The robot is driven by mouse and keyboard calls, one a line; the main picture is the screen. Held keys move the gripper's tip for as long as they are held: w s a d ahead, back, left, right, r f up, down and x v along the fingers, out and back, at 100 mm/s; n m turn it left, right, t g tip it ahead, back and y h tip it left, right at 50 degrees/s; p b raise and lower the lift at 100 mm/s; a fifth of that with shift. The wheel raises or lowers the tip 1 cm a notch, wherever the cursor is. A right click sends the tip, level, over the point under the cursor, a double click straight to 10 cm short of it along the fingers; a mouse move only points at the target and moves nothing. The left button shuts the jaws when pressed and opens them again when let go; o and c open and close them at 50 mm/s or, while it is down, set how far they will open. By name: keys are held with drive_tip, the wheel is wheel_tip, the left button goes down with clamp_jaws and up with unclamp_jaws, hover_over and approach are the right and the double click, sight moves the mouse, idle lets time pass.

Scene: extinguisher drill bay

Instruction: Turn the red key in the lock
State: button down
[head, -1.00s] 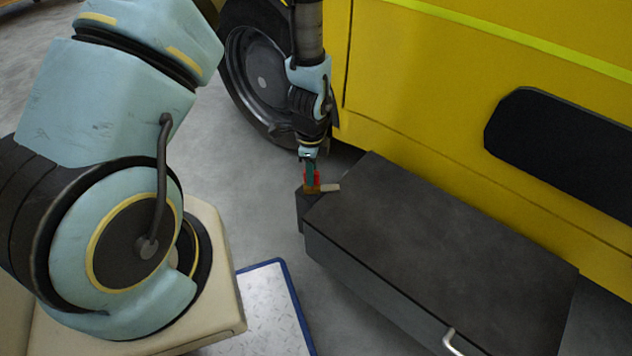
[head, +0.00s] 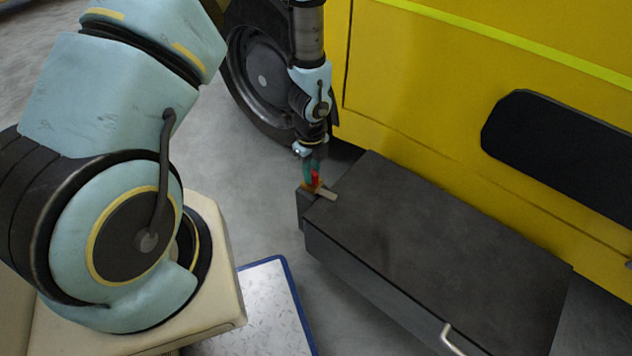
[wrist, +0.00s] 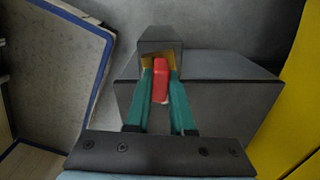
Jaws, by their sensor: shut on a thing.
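The red key (head: 316,178) stands in the brass-coloured lock (head: 308,187) on a small dark block (head: 303,208) at the left end of the dark chest. My gripper (head: 312,174) comes down from above, and its teal fingers are shut on the key. In the wrist view the red key (wrist: 160,82) sits between the two fingers of my gripper (wrist: 161,75). The brass lock (wrist: 147,60) shows around the key's far end. A pale flat bar (head: 326,194) sticks out from the lock towards the lower right. The key's lower end is hidden.
The dark chest (head: 430,230) with a pale handle (head: 450,338) stands to the right of the lock. A yellow vehicle (head: 420,90) with a black wheel (head: 258,75) stands behind. A blue-edged metal plate (head: 262,310) lies on the grey floor in front.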

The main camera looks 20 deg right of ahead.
drive_tip(key=shift+m, duration=0.5)
drive_tip(key=c, duration=1.2)
unclamp_jaws()
drive_tip(key=shift+m+p, duration=0.3)
drive_tip(key=shift+c, duration=0.2)
drive_tip(key=o, duration=0.5)
drive_tip(key=shift+o, duration=0.2)
